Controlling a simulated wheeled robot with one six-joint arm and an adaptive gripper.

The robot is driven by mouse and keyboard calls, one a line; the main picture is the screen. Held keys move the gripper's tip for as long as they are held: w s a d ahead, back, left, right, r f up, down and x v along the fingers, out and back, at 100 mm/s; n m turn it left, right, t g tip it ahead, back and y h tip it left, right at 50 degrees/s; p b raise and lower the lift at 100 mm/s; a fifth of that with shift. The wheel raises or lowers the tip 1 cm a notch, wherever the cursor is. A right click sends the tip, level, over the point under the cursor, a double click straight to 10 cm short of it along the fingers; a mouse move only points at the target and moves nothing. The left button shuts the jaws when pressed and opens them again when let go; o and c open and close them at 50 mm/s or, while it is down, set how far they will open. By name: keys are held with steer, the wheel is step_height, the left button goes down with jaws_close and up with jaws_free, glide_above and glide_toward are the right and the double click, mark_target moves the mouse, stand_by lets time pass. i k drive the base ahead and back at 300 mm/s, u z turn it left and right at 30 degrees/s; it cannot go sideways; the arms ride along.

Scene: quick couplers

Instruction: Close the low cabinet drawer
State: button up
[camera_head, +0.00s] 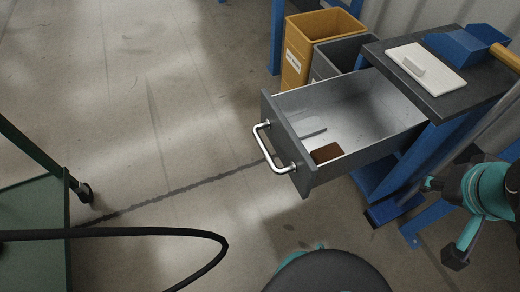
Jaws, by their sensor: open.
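The low cabinet drawer (296,158) is pulled far out, with its dark grey front panel facing left. A bright metal bar handle (264,147) is fixed to that front. Inside the drawer lie a brown block (327,153) and a pale flat piece near the front. The cabinet (445,105) has a dark top and blue legs; the drawer's back end goes under that top. My gripper (444,221), teal and black, is at the right edge. Its fingers are spread and empty, to the right of the drawer and apart from it and the handle.
Yellow (298,68) and grey (332,62) bins stand behind the drawer. A white board (428,68) and a blue tool with an orange handle (478,45) lie on the cabinet top. A green wheeled cart (35,220) stands at left. Floor left of the drawer is clear.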

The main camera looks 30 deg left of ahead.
mark_target(362, 112)
steer(key=u, duration=0.35)
steer(key=i, duration=0.45)
steer(key=u, duration=1.35)
